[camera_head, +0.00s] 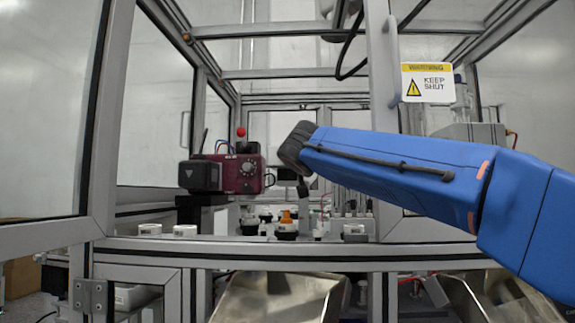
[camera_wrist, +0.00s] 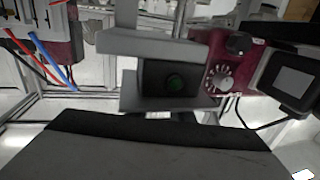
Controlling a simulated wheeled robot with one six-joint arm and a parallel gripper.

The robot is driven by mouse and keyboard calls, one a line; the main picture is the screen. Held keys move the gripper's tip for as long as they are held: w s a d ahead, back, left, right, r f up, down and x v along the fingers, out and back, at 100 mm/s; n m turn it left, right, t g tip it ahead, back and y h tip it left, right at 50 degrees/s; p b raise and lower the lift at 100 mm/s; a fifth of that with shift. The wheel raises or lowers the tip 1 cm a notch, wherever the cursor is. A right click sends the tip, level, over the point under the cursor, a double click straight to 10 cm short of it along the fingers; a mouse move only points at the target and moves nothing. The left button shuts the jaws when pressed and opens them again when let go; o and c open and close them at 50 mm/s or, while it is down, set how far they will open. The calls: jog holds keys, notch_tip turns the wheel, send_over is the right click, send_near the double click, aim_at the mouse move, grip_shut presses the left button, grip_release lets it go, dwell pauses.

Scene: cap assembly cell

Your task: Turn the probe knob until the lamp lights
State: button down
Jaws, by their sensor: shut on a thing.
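A maroon device (camera_head: 238,174) stands left of my gripper (camera_head: 284,174), which is mostly hidden behind my blue arm's end in the head view. A red ball (camera_head: 240,131) shows above the device; I cannot tell if any lamp is lit.
A black box (camera_head: 200,176) adjoins the device's left side. Several capped parts stand on the deck below, including an orange-topped one (camera_head: 287,222). The cell's metal frame (camera_head: 379,110) rises beside my arm. Red and blue wires (camera_wrist: 50,60) hang at the wrist view's left.

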jog(key=shift+a+n+y, duration=0.15)
jog(key=shift+n+y, duration=0.15)
jog(key=shift+y, duration=0.2)
jog(key=c, duration=1.6)
grip_release()
jog(key=shift+o, duration=0.2)
jog(key=shift+s, duration=0.1)
jog(key=v, duration=1.7)
jog(key=shift+r, duration=0.1)
